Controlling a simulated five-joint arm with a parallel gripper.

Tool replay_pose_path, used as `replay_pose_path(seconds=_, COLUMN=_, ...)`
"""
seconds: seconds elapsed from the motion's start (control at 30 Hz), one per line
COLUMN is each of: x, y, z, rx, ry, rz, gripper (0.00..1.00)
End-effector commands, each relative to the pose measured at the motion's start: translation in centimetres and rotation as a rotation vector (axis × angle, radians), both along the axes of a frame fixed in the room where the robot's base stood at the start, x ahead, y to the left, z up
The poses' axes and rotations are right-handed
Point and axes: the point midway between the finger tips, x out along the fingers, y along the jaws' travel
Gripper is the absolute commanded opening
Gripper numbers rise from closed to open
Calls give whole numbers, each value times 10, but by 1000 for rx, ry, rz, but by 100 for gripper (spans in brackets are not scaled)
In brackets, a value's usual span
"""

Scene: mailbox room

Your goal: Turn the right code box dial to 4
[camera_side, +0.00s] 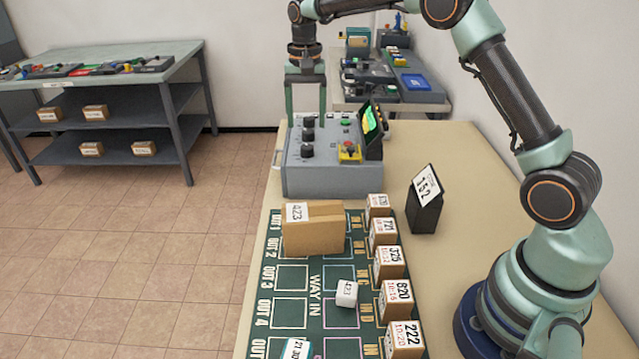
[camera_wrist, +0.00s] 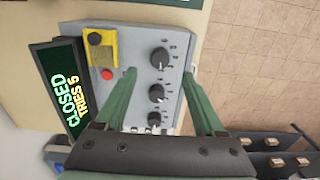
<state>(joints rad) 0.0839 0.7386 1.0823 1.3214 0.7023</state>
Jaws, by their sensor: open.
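The grey code box (camera_side: 330,178) stands on the table with a row of three black dials. The right dial is the one nearest the side camera (camera_side: 307,151) and the top one in the wrist view (camera_wrist: 159,57). The middle dial (camera_wrist: 156,92) and left dial (camera_wrist: 154,118) line up with it. The right dial's pointer setting is too small to read. My gripper (camera_side: 306,115) is open and empty, pointing down near the far end of the row. In the wrist view its fingers lie either side of the dial row, apart from the right dial.
The box's screen (camera_wrist: 62,92) reads CLOSED, TRIES 5. A yellow plate with a black button (camera_wrist: 100,46) and a red button (camera_wrist: 107,74) sit beside the dials. A large carton (camera_side: 315,232) and several small boxes stand nearer the side camera; a black sign (camera_side: 424,207) stands right.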

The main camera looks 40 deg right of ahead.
Motion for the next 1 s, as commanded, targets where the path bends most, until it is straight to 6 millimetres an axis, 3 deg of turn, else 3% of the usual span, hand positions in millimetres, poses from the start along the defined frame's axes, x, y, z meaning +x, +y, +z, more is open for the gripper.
replay_pose_path(seconds=0.2, x=-1, y=0, z=-42, rx=0, ry=3, rz=1, gripper=71)
replay_pose_path(seconds=0.4, x=0, y=0, z=-64, rx=0, ry=1, rz=1, gripper=71)
replay_pose_path(seconds=0.8, x=0, y=0, z=-70, rx=0, ry=0, rz=1, gripper=71)
replay_pose_path(seconds=1.0, x=0, y=0, z=-70, rx=0, ry=0, rz=1, gripper=0)
